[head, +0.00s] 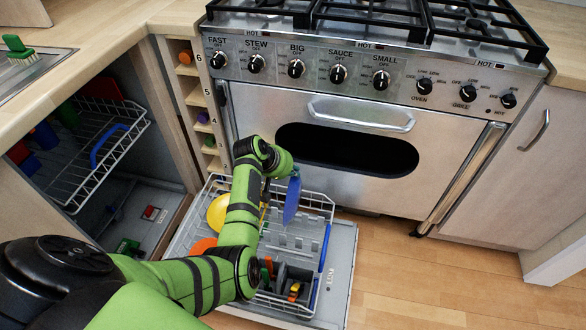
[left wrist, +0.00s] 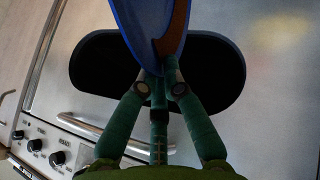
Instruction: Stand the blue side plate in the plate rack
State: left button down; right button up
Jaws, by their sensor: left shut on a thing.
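The blue side plate (head: 292,203) is upright and nearly edge-on in the head view, above the white wire plate rack (head: 318,206) on the pulled-out door. My left gripper (head: 290,173) is shut on its upper part. In the left wrist view the blue plate (left wrist: 138,22) rises from between the closed fingertips (left wrist: 160,76), with a brown-red strip along its face. The plate's lower edge seems to hang over the rack's tines; I cannot tell whether it touches them. My left forearm hides the rack's middle left. My right gripper is not in view.
The rack also holds a yellow dish (head: 217,213), an orange dish (head: 203,245), an upright blue item (head: 325,248) at the right and a dark cutlery basket (head: 297,287). The range cooker (head: 250,125) stands close behind. An upper wire rack (head: 75,190) is at the left.

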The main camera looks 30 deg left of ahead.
pick_arm(q)
notch_tip(320, 180, down, 3)
jog(key=shift+f+b, duration=0.15)
jog(key=shift+b, duration=0.7)
jog(key=shift+f+b, duration=0.5)
jog(key=shift+f, duration=0.4)
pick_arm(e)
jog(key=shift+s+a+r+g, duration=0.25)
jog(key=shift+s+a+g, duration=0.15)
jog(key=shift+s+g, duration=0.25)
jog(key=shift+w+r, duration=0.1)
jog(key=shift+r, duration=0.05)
pick_arm(q)
jog(key=shift+p, duration=0.3)
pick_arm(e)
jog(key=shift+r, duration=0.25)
pick_arm(q)
jog(key=shift+p, duration=0.6)
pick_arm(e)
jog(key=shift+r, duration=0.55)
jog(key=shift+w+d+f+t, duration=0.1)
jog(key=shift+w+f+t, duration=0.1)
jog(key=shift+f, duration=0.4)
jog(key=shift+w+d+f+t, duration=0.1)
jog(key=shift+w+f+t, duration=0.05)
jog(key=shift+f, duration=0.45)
pick_arm(q)
jog(key=shift+f+b, duration=0.3)
jog(key=shift+f, duration=0.1)
